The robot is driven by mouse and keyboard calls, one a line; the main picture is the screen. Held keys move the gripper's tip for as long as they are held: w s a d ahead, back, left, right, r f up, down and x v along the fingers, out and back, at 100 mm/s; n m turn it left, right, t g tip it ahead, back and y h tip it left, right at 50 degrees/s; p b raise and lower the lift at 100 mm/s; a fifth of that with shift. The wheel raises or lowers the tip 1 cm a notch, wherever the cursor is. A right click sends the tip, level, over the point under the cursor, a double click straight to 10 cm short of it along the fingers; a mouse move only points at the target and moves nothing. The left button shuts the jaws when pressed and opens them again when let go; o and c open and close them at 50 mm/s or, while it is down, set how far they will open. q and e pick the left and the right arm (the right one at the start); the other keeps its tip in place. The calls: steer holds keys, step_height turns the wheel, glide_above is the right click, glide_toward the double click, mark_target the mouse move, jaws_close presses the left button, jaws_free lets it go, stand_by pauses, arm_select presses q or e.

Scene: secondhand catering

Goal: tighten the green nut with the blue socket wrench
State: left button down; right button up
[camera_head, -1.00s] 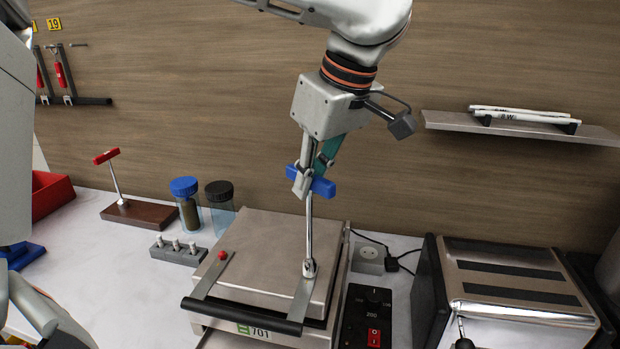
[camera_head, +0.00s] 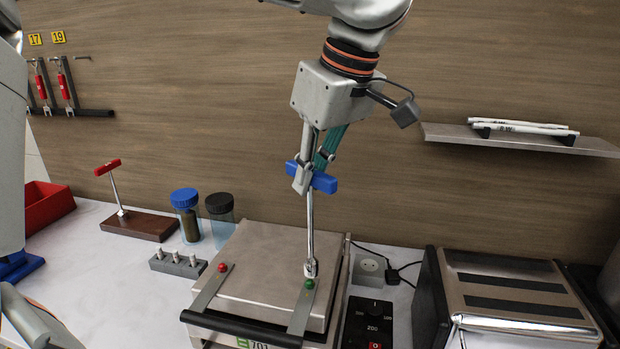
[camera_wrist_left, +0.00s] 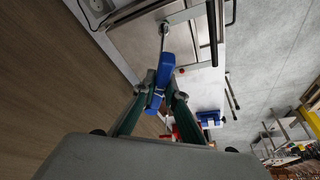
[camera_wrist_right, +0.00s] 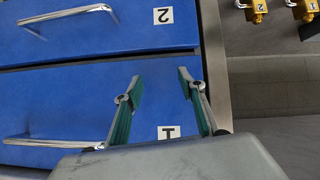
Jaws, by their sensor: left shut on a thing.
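The blue socket wrench (camera_head: 321,182) has a blue cross handle and a long steel shaft, nearly upright. My left gripper (camera_head: 308,178) is shut on its handle, and the blue handle also shows between the fingers in the left wrist view (camera_wrist_left: 161,76). The green nut (camera_head: 309,284) sits on the right arm of the press handle bracket. The wrench's socket end (camera_head: 311,269) is just above and behind the nut in the picture, and the nut shows uncovered. My right gripper (camera_wrist_right: 153,88) is open and empty in the right wrist view, in front of blue drawers.
The steel press (camera_head: 262,262) carries a red nut (camera_head: 222,267) on its left bracket arm. A red-handled tool (camera_head: 107,167) stands in a wooden block, with jars (camera_head: 187,214) and a grey block of pegs (camera_head: 178,263) nearby. A toaster (camera_head: 515,285) is at the right.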

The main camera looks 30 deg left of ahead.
arm_select(q)
steer(key=shift+w, duration=0.1)
steer(key=shift+m, duration=0.3)
steer(key=m+t, duration=0.1)
steer(key=m, duration=0.2)
steer(key=m+t+h, duration=0.1)
steer(key=m, duration=0.2)
steer(key=shift+a+f, duration=0.1)
steer(key=shift+a, duration=0.1)
steer(key=m+h, duration=0.1)
steer(key=m, duration=0.1)
steer(key=m+h, duration=0.1)
steer(key=m, duration=0.2)
steer(key=shift+t, duration=0.4)
steer(key=shift+m, duration=0.3)
steer(key=shift+a+m+h, duration=0.1)
steer(key=shift+m+h, duration=0.2)
steer(key=shift+m, duration=0.1)
